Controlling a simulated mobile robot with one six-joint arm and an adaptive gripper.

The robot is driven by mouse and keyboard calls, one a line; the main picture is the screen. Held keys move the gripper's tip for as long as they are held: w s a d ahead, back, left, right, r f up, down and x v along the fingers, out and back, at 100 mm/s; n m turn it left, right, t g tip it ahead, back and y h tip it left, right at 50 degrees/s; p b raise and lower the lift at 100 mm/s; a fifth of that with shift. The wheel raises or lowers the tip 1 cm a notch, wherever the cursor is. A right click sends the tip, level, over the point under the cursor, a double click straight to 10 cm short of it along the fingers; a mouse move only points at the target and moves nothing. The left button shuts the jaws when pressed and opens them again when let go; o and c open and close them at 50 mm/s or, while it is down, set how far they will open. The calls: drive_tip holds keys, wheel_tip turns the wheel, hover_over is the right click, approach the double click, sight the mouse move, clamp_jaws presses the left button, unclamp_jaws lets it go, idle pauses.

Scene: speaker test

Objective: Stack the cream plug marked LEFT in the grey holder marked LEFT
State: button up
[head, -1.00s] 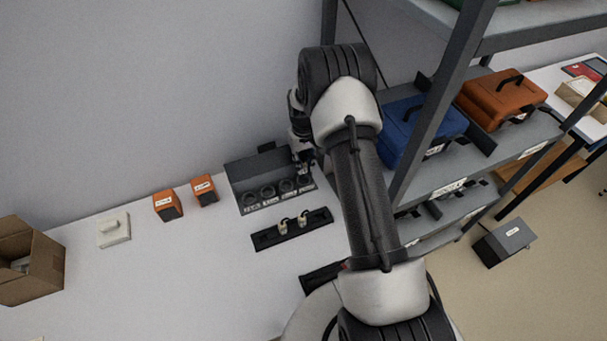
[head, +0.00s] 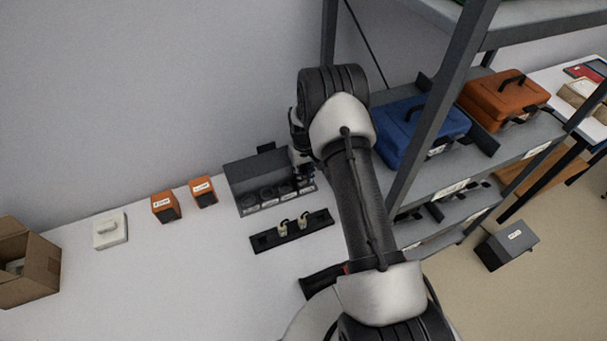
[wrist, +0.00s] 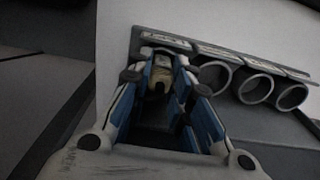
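My gripper (wrist: 162,68) has its blue-padded fingers closed around a cream plug (wrist: 160,80) with a dark part, in the wrist view. The plug is at the leftmost place of the grey holder row there; three open round sockets (wrist: 255,88) show to its right. I cannot tell whether the plug is inside its socket, and its marking is not readable. In the head view, my gripper (head: 305,175) is at the right end of the grey holder unit (head: 237,180). The holder labels are too small to read, and my fingers cover the end holder.
A black rack (head: 262,241) in front of the holders bears two cream plugs (head: 283,229). Two orange boxes (head: 166,208), a white block (head: 111,231) and a cardboard box (head: 42,270) stand to the left. A shelf post (head: 430,130) rises close right of my arm.

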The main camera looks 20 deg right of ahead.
drive_tip(key=shift+o, duration=1)
